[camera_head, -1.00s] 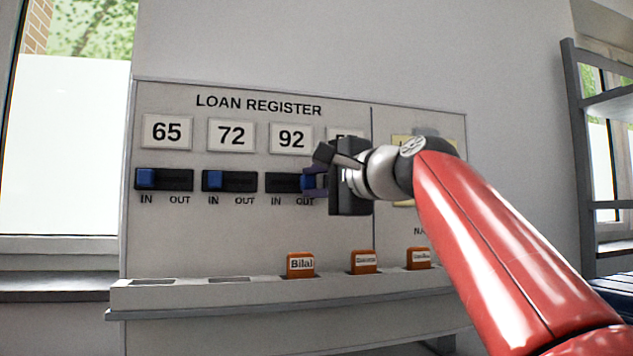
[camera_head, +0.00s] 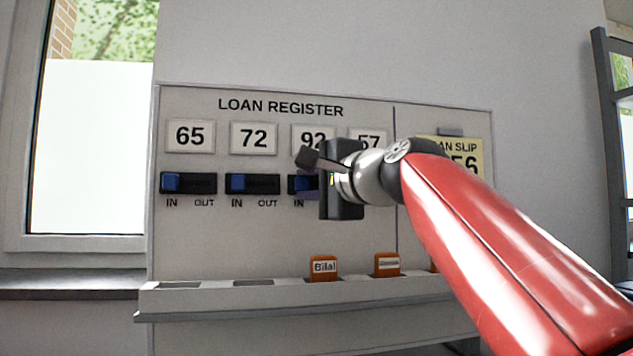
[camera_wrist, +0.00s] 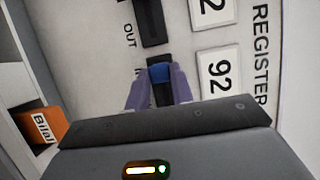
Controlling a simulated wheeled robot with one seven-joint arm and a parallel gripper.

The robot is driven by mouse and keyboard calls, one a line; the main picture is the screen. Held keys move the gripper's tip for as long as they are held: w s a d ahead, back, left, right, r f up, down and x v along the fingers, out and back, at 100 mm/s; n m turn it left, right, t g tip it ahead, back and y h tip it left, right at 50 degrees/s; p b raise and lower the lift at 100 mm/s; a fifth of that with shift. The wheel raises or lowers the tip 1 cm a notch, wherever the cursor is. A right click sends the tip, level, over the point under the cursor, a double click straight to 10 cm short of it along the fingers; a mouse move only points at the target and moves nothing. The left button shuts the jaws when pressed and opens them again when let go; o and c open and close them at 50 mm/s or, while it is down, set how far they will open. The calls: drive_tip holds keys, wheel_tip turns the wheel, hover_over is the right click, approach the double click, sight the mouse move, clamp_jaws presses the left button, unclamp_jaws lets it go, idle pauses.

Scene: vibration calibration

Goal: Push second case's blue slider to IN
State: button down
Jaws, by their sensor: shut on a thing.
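The loan register panel (camera_head: 230,240) shows numbered plates over black tracks with blue sliders. The blue slider under 92 (camera_head: 294,183) is at the IN end of its track. In the wrist view this slider (camera_wrist: 160,73) sits between the purple fingertips of my gripper (camera_wrist: 158,92). In the head view my gripper (camera_head: 308,188) is shut on it and hides the right part of the track. The sliders under 65 (camera_head: 171,182) and 72 (camera_head: 237,182) are at their IN ends. The slider under 57 is hidden behind my gripper.
A ledge (camera_head: 205,294) below holds orange tags, one reading Bilal (camera_head: 324,268); its two left slots are empty. A partly hidden yellow loan slip (camera_head: 468,160) is at the right. A window (camera_head: 90,140) is left, a grey rack (camera_head: 612,120) right.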

drive_tip(key=c, duration=1.2)
unclamp_jaws()
drive_tip(key=shift+a, duration=0.2)
drive_tip(key=b+v, duration=0.1)
drive_tip(key=v, duration=0.7)
drive_tip(key=shift+b, duration=0.4)
